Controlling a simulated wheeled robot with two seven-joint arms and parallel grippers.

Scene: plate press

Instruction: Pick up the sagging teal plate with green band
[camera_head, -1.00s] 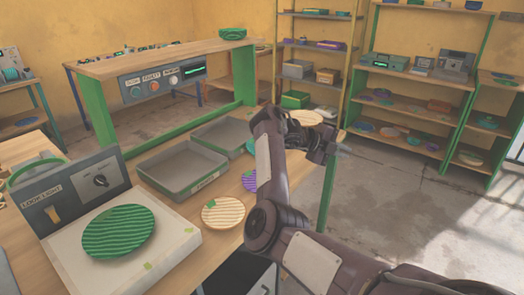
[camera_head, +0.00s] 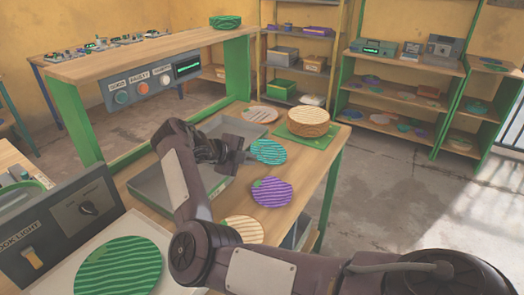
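The teal plate (camera_head: 269,151) with light wavy stripes lies on the table, just right of my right gripper. Its left edge is close to the fingertips; a sag and the green band are not clear at this size. My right gripper (camera_head: 243,157) reaches over the grey trays from the near side. Whether its fingers are apart or closed, or touch the plate, I cannot tell. My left gripper is not in view.
A purple plate (camera_head: 271,192) and a cream plate (camera_head: 243,229) lie nearer. A green striped plate (camera_head: 124,266) rests on the light box.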

